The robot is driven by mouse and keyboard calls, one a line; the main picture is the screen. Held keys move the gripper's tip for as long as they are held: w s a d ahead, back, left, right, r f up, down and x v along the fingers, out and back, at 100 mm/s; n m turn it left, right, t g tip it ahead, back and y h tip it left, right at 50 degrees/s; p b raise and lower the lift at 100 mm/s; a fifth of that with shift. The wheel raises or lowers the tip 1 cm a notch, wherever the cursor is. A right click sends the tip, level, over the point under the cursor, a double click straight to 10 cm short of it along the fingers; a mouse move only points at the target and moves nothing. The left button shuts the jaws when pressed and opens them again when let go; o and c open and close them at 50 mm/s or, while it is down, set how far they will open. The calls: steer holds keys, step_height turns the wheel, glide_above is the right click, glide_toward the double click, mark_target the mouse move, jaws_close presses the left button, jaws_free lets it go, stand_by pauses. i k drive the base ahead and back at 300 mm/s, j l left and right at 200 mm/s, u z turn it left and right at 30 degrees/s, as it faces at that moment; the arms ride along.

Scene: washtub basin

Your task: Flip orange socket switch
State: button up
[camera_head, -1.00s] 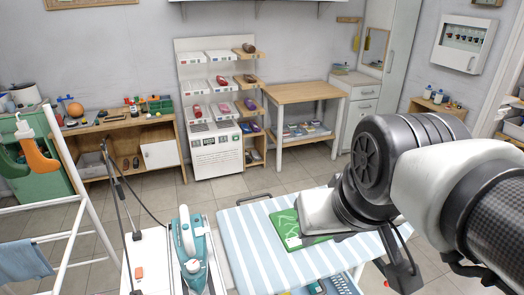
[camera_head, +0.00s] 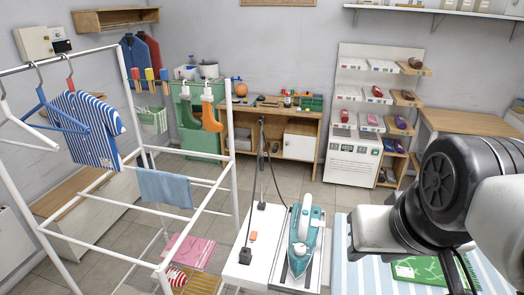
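The orange socket switch (camera_head: 253,236) is a small orange block on a white board (camera_head: 238,270) beside the iron, at lower centre. Dark round spots, which look like socket openings or plugs, show on the board in front of and behind it. My gripper end (camera_head: 372,232) is at the right, above the striped ironing board (camera_head: 342,270), well to the right of the switch and apart from it. Its fingers cannot be made out, so I cannot tell whether it is open or shut.
A teal and white iron (camera_head: 303,240) stands between the switch and my arm. A thin dark pole and cord (camera_head: 262,150) rise behind the switch. A white drying rack (camera_head: 232,150) stands close on the left. A green cloth (camera_head: 425,270) lies on the ironing board.

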mark_target(254, 234)
steer(key=u, duration=0.7)
steer(key=z, duration=1.25)
steer(key=j, duration=0.15)
steer(key=j+u, duration=0.4)
steer(key=k+j+u, duration=0.1)
steer(key=j+u, duration=0.25)
steer(key=z, duration=1.75)
steer(key=u, duration=1.75)
